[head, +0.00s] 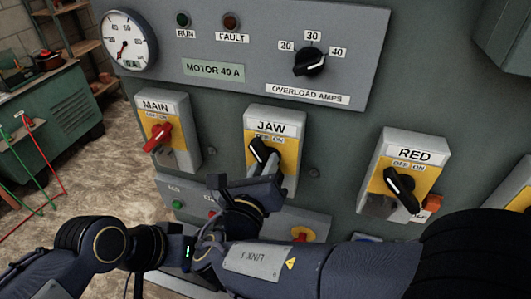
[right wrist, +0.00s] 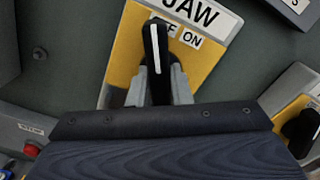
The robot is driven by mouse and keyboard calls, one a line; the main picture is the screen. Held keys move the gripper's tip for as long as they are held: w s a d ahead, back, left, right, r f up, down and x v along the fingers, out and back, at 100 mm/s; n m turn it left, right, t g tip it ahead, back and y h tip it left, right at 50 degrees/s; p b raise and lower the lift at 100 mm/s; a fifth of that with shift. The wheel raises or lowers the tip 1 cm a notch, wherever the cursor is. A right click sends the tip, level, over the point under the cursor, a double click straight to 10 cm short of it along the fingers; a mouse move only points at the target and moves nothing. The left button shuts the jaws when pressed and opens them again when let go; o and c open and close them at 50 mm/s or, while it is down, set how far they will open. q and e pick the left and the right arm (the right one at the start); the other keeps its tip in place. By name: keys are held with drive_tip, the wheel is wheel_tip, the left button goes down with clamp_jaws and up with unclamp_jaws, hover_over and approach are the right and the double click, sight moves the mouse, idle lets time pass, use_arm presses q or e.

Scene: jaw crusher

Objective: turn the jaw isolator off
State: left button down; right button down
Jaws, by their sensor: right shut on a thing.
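The jaw isolator (head: 287,150) is a grey box with a yellow plate labelled JAW, OFF and ON. It also shows in the right wrist view (right wrist: 122,65). Its black handle (head: 260,150) carries a white line, and its upper end leans left, partly over the OFF label. In the right wrist view the handle (right wrist: 156,50) stands between two grey fingers. My right gripper (head: 263,166) is shut on this handle, reaching it from below. The lower part of the handle is hidden by the fingers. My left gripper is out of view.
The MAIN isolator (head: 159,135) with a red handle is to the left. The RED isolator (head: 400,185) with a black handle is to the right. An overload dial (head: 310,62) is above. A lower panel of buttons (head: 177,204) sits behind my right arm.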

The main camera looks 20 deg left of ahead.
drive_tip(key=shift+n, duration=1.5)
drive_tip(key=c, duration=1.3)
unclamp_jaws()
drive_tip(key=s, duration=0.8)
drive_tip(key=shift+a, duration=0.15)
drive_tip(key=shift+w, duration=0.1)
